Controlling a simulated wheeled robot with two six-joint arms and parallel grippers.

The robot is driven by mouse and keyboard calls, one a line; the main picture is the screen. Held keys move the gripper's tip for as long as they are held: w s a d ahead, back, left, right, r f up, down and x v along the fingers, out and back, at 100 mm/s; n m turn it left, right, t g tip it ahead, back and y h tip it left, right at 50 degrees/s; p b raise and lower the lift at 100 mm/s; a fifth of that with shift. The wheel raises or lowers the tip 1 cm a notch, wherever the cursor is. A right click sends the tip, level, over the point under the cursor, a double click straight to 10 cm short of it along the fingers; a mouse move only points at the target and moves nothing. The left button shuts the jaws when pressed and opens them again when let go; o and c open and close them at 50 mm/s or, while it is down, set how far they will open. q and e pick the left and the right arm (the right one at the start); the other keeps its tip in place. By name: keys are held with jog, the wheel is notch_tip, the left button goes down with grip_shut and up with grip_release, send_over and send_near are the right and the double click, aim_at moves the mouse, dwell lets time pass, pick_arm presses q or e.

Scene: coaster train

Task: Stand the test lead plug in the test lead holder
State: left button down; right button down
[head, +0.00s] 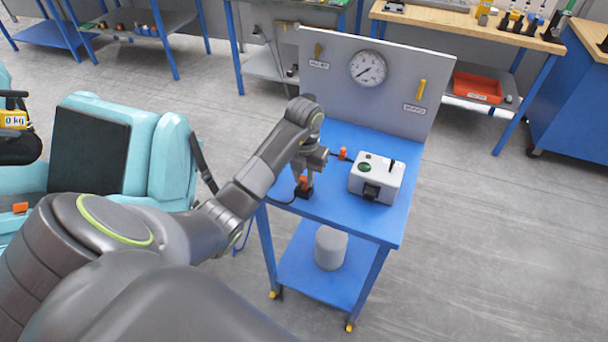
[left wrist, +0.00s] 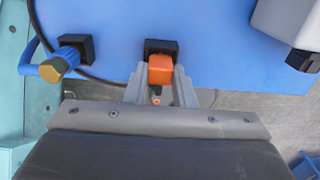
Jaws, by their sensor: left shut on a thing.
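The orange test lead plug (head: 303,183) is between the fingers of my left gripper (head: 306,177), near the left edge of the blue cart. In the left wrist view the orange plug (left wrist: 160,70) sits between the two grey fingers (left wrist: 160,92), which are shut on it. The black test lead holder (head: 303,194) is directly at the plug's lower end; it also shows behind the plug in the left wrist view (left wrist: 160,46). I cannot tell whether the plug's tip is inside the holder. My right gripper is not in view.
A grey panel with a gauge (head: 368,68) closes the back. A yellow-blue connector (left wrist: 54,68) and black block (left wrist: 76,48) lie left of the plug.

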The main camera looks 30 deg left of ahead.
pick_arm(q)
jog(key=shift+f+b, duration=0.4)
jog(key=shift+f, duration=0.15)
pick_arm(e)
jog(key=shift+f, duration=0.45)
pick_arm(q)
jog(key=c, duration=1.1)
grip_release()
jog(key=shift+c, duration=0.2)
